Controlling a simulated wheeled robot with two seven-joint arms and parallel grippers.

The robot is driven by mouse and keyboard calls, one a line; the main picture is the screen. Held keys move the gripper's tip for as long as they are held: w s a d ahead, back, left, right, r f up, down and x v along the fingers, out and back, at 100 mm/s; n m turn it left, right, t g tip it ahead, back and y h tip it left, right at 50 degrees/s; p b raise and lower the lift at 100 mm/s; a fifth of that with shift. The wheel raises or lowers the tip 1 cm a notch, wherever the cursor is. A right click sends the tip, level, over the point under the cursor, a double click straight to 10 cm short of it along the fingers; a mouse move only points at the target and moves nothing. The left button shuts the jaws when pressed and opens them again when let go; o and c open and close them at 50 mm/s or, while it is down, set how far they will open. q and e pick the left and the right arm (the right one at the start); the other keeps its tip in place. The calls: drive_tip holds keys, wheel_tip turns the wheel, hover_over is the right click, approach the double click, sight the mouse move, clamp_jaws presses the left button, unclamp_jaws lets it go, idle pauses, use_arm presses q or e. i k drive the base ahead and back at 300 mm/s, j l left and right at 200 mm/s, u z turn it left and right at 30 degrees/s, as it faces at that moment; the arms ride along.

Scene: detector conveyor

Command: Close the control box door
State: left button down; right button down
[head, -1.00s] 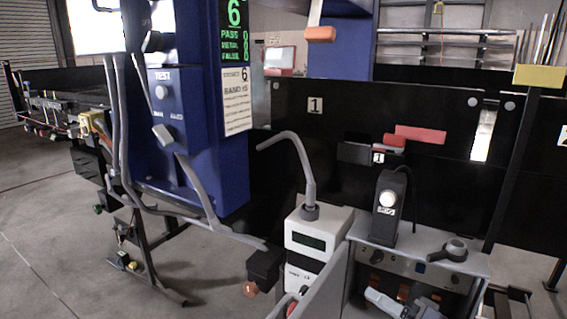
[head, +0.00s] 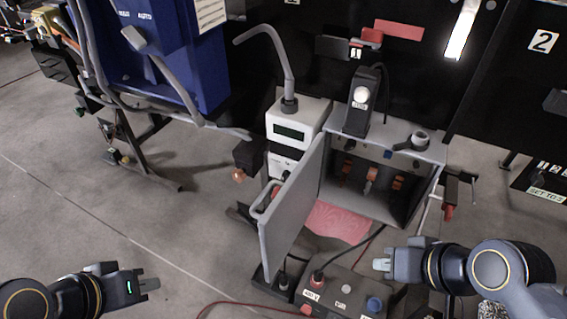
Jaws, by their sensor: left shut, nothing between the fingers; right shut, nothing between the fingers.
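The control box (head: 437,152) is a grey open-fronted box at centre right, with orange and dark parts inside. Its grey door (head: 290,212) stands open, swung out toward me from the box's left side, with a loop handle (head: 262,203) at its free edge. My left gripper (head: 150,285) is shut and empty at the lower left, over the floor and well left of the door. My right gripper (head: 380,265) is shut and empty at the lower right, in front of the box and right of the door, apart from both.
A white device with a bent grey tube (head: 300,112) stands behind the door. A grey unit with a red and a blue knob (head: 345,292) sits low in front of the box, with cables around it. A blue cabinet (head: 195,60) is at upper left.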

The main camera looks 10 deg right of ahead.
sight(281, 224)
drive_tip(key=k+z, duration=0.25)
drive_tip(key=k+l+z, duration=0.15)
drive_tip(key=k+z, duration=0.15)
drive_tip(key=i+j+z, duration=0.1)
drive_tip(key=j+z, duration=0.9)
drive_tip(key=j, duration=1.15)
drive_tip(key=k+z, duration=0.1)
